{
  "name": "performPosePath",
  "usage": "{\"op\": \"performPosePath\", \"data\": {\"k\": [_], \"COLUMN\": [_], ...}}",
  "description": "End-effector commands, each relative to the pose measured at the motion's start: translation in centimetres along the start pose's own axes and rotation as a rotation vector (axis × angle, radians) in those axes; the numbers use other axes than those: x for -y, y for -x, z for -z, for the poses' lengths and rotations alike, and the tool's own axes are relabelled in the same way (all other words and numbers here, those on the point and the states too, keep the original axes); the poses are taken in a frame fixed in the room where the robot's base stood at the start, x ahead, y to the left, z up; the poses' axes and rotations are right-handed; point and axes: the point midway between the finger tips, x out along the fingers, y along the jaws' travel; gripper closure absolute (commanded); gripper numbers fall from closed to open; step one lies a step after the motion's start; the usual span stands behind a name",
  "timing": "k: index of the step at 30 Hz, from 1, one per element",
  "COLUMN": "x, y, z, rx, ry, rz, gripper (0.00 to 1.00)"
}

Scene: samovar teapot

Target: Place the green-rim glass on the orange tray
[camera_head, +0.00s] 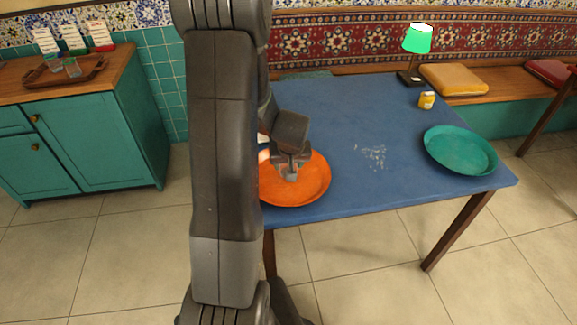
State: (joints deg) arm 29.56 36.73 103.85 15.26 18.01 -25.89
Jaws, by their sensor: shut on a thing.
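The orange tray (317,190) lies on the left front part of the blue table (350,115), its left side hidden behind my arm. My gripper (290,168) is over the tray, pointing down. It is shut on a small clear glass (291,177). The glass appears at or just above the tray surface; I cannot tell whether it touches. Its rim colour is hidden by my gripper.
A teal tray (461,153) lies at the table's right. A green lamp (417,40) and a small yellow jar (427,100) stand behind it. A teal cabinet (90,145) at left holds a brown tray (35,79) with glasses. The table's middle has faint white marks and free room.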

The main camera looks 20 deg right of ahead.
Motion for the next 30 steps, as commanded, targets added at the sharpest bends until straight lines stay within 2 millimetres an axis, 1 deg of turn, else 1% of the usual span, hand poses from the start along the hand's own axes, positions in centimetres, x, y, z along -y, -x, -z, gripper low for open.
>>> {"op": "performPosePath", "data": {"k": [1,3,9,13,14,15,17,26,30], "x": [-0.02,-0.02,-0.02,-0.02,-0.02,-0.02,-0.02,-0.02,-0.03], "y": [-0.65,-0.96,-0.91,-1.29,-1.26,-1.15,-1.14,-1.06,-0.42], "z": [-0.30,-0.42,-0.37,-0.52,-0.51,-0.47,-0.47,-0.43,-0.27], "rx": [0.002,0.001,-0.001,-0.001,-0.001,-0.001,-0.001,-0.001,-0.002], "ry": [-0.001,-0.001,0.000,0.000,0.000,0.000,0.000,0.000,0.000], "rz": [0.000,-0.001,-0.001,-0.001,-0.001,-0.001,-0.001,-0.001,-0.001], "gripper": [0.72,0.72,0.72,0.72,0.45,0.37,0.26,0.25,0.25]}}
